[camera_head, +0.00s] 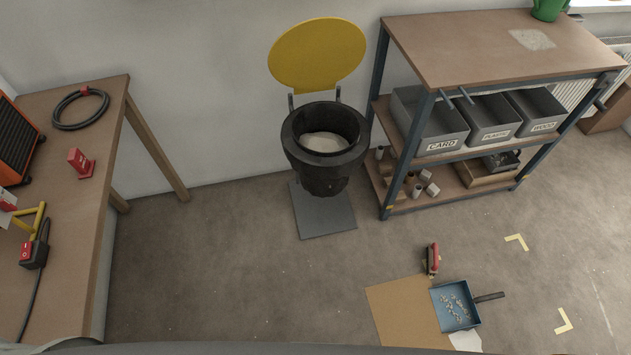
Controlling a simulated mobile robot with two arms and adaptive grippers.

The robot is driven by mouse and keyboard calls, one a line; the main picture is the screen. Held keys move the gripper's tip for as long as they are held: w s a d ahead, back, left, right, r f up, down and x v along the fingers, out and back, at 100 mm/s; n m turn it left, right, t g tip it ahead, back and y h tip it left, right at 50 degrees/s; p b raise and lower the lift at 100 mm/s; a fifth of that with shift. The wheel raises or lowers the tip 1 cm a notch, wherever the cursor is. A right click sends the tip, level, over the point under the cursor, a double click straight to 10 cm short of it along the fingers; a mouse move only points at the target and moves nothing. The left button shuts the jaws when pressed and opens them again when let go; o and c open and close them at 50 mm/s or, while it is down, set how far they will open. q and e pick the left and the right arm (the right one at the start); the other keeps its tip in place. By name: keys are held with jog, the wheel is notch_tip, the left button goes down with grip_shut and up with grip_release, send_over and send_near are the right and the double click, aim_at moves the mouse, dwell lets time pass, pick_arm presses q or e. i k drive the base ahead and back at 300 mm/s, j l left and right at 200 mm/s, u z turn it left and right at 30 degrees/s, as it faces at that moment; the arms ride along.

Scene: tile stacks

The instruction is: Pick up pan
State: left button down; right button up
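A blue dustpan (447,312) lies on the floor at the lower right of the head view. It holds several small pale bits, and its dark handle (489,297) points right. Its left side lies over the edge of a brown board (400,312). A small white piece (466,340) lies at its lower edge. Neither of my grippers shows in this view.
A red and black brush (432,260) is on the floor above the pan. A black bin (327,170) with a raised yellow lid stands by the wall. A shelf bench (480,45) is at the right, a wooden table (85,215) at the left.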

aim_at(460, 289)
jog(key=z, duration=1.85)
